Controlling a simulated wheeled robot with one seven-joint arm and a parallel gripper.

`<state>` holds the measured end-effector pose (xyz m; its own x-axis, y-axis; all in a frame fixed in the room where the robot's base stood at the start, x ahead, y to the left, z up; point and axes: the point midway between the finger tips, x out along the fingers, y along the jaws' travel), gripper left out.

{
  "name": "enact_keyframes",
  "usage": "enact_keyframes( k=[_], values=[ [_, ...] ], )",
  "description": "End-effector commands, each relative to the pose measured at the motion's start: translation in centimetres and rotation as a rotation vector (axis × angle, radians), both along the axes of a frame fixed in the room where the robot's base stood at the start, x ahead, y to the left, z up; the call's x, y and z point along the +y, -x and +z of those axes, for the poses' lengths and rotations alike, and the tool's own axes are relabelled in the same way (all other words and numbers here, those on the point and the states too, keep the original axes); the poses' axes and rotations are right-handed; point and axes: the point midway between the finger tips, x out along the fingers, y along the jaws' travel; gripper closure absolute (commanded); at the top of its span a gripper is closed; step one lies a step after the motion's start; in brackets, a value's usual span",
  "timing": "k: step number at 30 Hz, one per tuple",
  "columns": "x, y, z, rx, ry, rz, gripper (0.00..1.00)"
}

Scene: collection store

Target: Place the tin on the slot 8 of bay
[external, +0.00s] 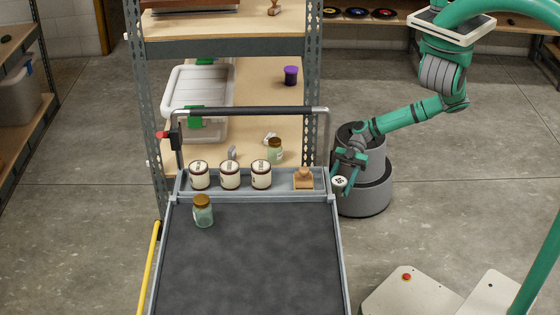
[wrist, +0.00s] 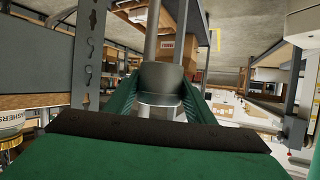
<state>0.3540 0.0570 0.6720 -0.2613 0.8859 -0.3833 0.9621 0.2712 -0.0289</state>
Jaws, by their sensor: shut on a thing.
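My gripper (external: 345,172) is shut on a tin (external: 339,183), held just right of the cart's end tray. The tin is small and pale with dark marks. In the wrist view the held tin (wrist: 161,82) is a grey cylinder between my green fingers. Several round containers stand in the end tray (external: 283,187); three are pale, dark-rimmed tins (external: 230,174) in a row. I cannot make out slot numbers, so I cannot tell which place is slot 8.
A wooden block (external: 303,180) sits at the tray's right end. A glass jar (external: 203,212) stands on the dark cart bed (external: 250,260), otherwise clear. The rack behind holds another jar (external: 275,151), a purple-lidded pot (external: 291,76) and a clear bin (external: 180,90). A handle bar (external: 250,111) spans the cart's end.

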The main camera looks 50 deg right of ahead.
Motion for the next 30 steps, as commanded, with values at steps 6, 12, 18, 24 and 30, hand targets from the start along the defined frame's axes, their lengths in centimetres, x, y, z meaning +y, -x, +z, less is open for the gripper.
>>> enact_keyframes(
  k=[6,12,18,24,30],
  values=[
    [-2.0,-4.2,2.0,-0.002,-0.005,-0.261,0.75],
    [-4.9,-7.9,4.3,-0.002,-0.005,-0.501,0.75],
    [-6.1,-10.7,5.5,-0.001,-0.009,-0.694,0.75],
    [-7.8,-14.0,7.1,-0.004,-0.008,-0.899,0.75],
    [-10.2,-16.9,9.1,-0.003,-0.008,-1.088,0.75]
  ],
)
